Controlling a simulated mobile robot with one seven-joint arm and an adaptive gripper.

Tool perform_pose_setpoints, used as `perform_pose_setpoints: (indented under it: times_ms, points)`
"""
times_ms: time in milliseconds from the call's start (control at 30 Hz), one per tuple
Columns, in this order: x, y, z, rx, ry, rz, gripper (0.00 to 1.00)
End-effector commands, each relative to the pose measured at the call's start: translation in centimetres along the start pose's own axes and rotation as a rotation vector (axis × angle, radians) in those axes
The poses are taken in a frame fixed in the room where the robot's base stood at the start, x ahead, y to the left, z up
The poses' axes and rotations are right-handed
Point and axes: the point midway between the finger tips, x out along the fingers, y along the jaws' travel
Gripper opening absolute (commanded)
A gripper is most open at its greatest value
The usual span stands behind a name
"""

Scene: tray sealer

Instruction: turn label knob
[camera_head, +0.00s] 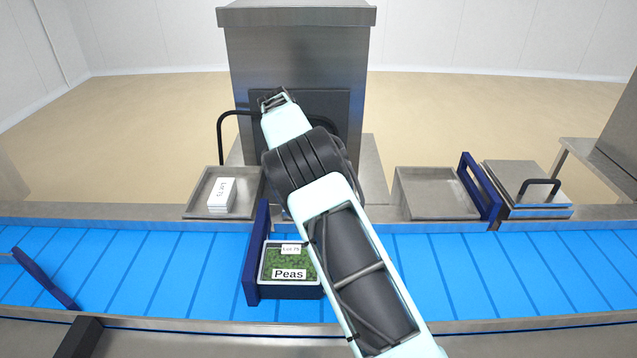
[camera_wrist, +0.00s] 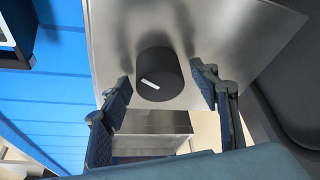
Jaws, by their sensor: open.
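In the wrist view, a round black knob (camera_wrist: 157,68) with a short white mark on its face stands on a steel panel (camera_wrist: 235,45). The mark slants slightly, low on the face. My gripper (camera_wrist: 161,77) is open, with one dark finger left of the knob and one right of it. Gaps show between the fingertips and the knob, so I see no contact. In the head view, my arm crosses the middle, and the knob cannot be made out there.
A blue conveyor belt (camera_head: 480,265) crosses the head view. A tray of peas (camera_head: 290,291) with a "Lot 75" label sits on it against a dark blue gate (camera_head: 256,255). A steel bin (camera_head: 192,205) holds white labels (camera_head: 221,194); an empty bin (camera_head: 437,193) stands right.

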Motion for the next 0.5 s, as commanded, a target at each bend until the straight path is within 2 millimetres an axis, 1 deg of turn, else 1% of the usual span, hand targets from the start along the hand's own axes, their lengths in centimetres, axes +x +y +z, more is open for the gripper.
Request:
perform_pose_setpoints:
  times_ms: [167, 267, 367, 500]
  points:
    - [-0.4, -0.1, -0.1, 0.000, 0.001, -0.002, 0.56]
    - [-1.6, -0.1, -0.1, 0.000, 0.001, -0.005, 0.56]
    - [-3.5, -0.1, 0.0, -0.001, 0.001, -0.005, 0.56]
    - [-6.6, -0.1, 0.0, -0.001, 0.001, -0.005, 0.56]
